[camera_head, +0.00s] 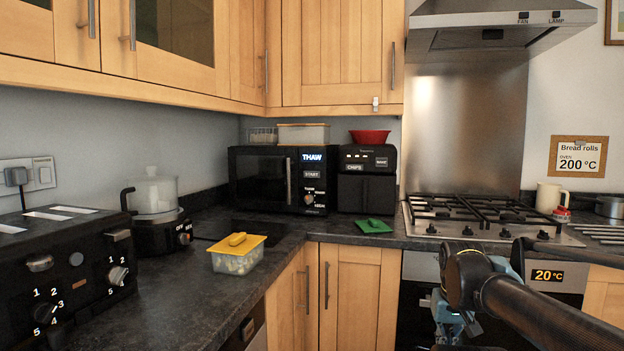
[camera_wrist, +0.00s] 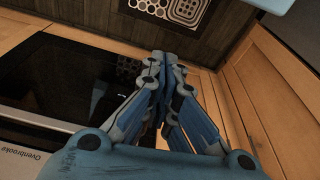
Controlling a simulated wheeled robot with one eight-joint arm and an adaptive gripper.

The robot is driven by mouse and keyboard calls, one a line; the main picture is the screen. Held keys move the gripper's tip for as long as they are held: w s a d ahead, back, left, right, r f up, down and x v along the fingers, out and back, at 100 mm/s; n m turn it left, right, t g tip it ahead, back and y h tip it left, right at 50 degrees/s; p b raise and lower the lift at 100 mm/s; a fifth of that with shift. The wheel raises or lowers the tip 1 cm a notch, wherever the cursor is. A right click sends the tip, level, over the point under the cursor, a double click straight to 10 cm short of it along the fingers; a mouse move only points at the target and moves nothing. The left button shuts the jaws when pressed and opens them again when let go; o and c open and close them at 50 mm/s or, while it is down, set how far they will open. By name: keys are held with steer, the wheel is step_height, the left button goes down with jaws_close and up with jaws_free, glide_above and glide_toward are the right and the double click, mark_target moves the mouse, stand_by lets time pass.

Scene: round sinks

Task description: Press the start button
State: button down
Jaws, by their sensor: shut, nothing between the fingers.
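The black microwave (camera_head: 262,176) stands in the back corner of the worktop in the head view. Its display reads THAW, and the START button (camera_head: 312,174) sits below that, above a round dial (camera_head: 308,198). My gripper (camera_wrist: 163,58) is shut and empty in the wrist view, pointing down in front of the oven. Its blue parts show low at the right in the head view (camera_head: 448,318), well apart from the microwave and below worktop level. The START button does not show in the wrist view.
A black air fryer (camera_head: 367,185) stands right of the microwave. The hob (camera_head: 480,218) is at right, above the oven.

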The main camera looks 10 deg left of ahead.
mark_target(312, 174)
steer(key=w+a+r+n+t+y, duration=0.1)
steer(key=w+a+r+t, duration=0.1)
steer(key=w+a+r, duration=0.45)
steer(key=w+a+r+t, duration=0.1)
steer(key=w+a+r, duration=0.3)
steer(key=w+r, duration=0.5)
steer(key=w+a+r+n+t+y, duration=0.15)
steer(key=w+a+r, duration=0.3)
steer(key=w, duration=0.55)
steer(key=w+a+r+t+y, duration=0.1)
steer(key=w+a+r, duration=0.3)
steer(key=a, duration=0.5)
steer(key=w+a+r+n+t+y, duration=0.1)
steer(key=w+a+r, duration=0.3)
steer(key=a, duration=0.5)
steer(key=w+a+r+t+y, duration=0.1)
steer(key=w+a+r, duration=0.3)
steer(key=a, duration=0.5)
steer(key=shift+w+a+r+y, duration=0.25)
steer(key=shift+w+a+y, duration=0.1)
steer(key=shift+w+y, duration=0.25)
steer(key=shift+w+t, duration=0.1)
steer(key=shift+t, duration=0.15)
steer(key=w, duration=0.8)
steer(key=shift+w+d, duration=0.25)
steer(key=shift+d, duration=0.15)
steer(key=shift+w, duration=0.15)
steer(key=shift+w, duration=0.2)
